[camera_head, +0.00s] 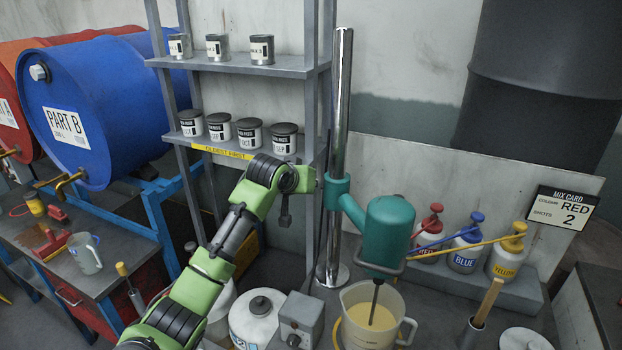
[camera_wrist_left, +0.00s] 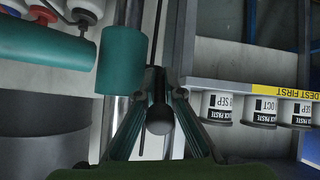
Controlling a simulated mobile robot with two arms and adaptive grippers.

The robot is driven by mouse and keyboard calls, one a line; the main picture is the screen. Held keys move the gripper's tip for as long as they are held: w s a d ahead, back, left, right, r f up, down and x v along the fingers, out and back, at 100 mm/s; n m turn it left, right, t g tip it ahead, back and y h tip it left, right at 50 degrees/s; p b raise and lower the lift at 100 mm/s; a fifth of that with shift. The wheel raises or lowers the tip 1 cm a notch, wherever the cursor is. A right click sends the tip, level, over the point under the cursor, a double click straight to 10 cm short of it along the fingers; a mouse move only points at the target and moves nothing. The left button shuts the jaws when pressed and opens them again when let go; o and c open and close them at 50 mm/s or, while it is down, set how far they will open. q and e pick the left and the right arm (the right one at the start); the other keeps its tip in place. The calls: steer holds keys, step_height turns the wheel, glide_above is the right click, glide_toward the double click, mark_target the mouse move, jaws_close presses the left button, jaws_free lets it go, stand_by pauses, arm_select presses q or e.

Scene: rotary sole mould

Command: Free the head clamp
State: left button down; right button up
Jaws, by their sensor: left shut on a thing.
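The mixer head (camera_head: 388,236) is teal and hangs from an arm on a teal collar (camera_head: 337,190) around the chrome post (camera_head: 336,120). Its stirrer shaft reaches down into a jug (camera_head: 362,330) of pale yellow liquid. The collar also shows in the left wrist view (camera_wrist_left: 121,62). My left gripper (camera_head: 314,181) is beside the collar, on its left side. In the left wrist view its fingers are shut around a dark round-ended clamp handle (camera_wrist_left: 159,118) next to the collar. The handle is hidden in the head view. My right gripper is not in view.
A grey shelf (camera_head: 236,66) with several tins stands left of the post. Red, blue and yellow pump bottles (camera_head: 467,250) stand at right, near a mix card (camera_head: 562,206) reading RED, 2. A grey control box (camera_head: 300,318) sits left of the jug.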

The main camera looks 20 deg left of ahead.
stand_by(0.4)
arm_select(q)
steer(key=c, duration=2.1)
jaws_free()
steer(key=shift+c, duration=0.2)
steer(key=v, duration=1.2)
